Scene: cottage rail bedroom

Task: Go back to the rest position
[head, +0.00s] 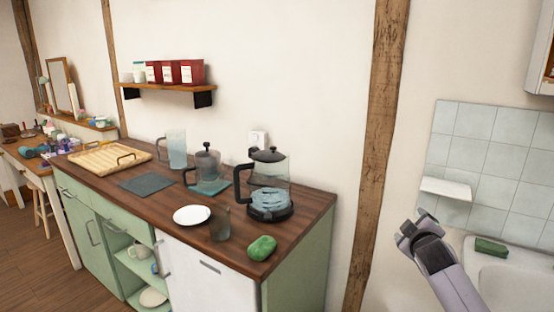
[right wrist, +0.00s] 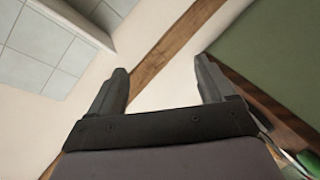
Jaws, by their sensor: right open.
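My right gripper (head: 414,229) is raised at the right of the head view, in front of the bare wall between the counter and the sink. In the right wrist view its two dark fingers stand wide apart with nothing between them (right wrist: 162,72). It is open and empty, and apart from everything around it. My left gripper is in neither view.
A sink (head: 500,280) is at right. A shelf (head: 165,88) hangs above.

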